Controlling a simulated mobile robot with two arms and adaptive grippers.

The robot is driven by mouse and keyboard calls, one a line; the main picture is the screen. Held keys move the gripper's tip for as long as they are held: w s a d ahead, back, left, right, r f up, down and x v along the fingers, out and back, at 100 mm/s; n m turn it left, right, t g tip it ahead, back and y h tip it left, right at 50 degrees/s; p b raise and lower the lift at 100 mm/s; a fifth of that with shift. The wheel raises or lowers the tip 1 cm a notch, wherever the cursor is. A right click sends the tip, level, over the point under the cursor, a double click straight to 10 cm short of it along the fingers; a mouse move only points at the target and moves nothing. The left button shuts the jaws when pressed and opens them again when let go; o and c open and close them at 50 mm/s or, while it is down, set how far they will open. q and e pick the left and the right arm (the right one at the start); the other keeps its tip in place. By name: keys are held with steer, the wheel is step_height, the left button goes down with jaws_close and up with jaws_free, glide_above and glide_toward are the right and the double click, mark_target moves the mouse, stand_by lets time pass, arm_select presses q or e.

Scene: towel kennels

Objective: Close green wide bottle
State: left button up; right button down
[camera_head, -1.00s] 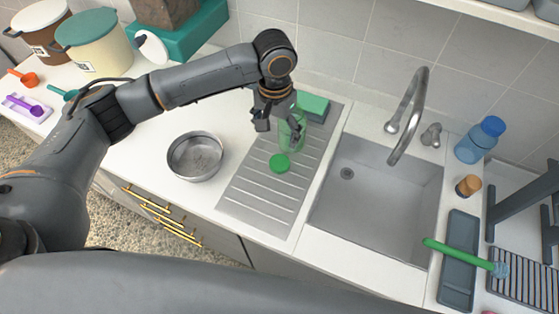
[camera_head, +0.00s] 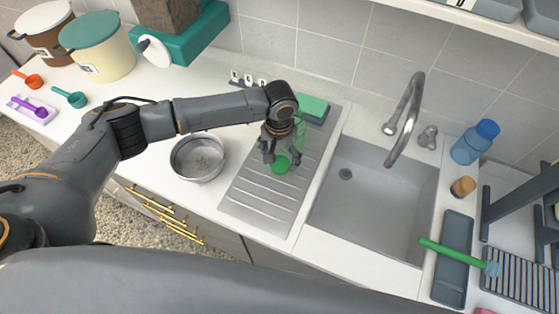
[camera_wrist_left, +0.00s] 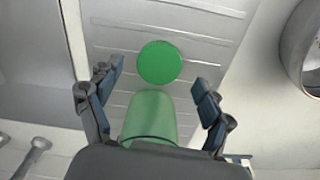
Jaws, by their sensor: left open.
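The green wide bottle (camera_wrist_left: 150,116) is translucent green and shows between my fingers in the left wrist view; in the head view my gripper and wrist mostly hide it. Its round green lid (camera_head: 281,164) lies on the ribbed drainboard, and it shows whole in the left wrist view (camera_wrist_left: 160,62). My left gripper (camera_head: 282,157) is open above the drainboard, its fingers by the lid in the head view. In the left wrist view the open fingers (camera_wrist_left: 158,97) are on either side of the bottle, with the lid beyond their tips. My right gripper is out of view.
A metal pan (camera_head: 198,157) stands left of the drainboard (camera_head: 252,190). A green sponge (camera_head: 313,108) lies behind the gripper. The sink (camera_head: 372,205) and its faucet (camera_head: 408,115) are to the right, with a blue bottle (camera_head: 474,143) beyond.

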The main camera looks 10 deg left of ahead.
mark_target(280, 165)
arm_select(q)
steer(key=shift+f, duration=1.2)
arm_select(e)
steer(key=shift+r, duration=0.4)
arm_select(q)
steer(key=c, duration=0.8)
steer(key=shift+o, duration=0.2)
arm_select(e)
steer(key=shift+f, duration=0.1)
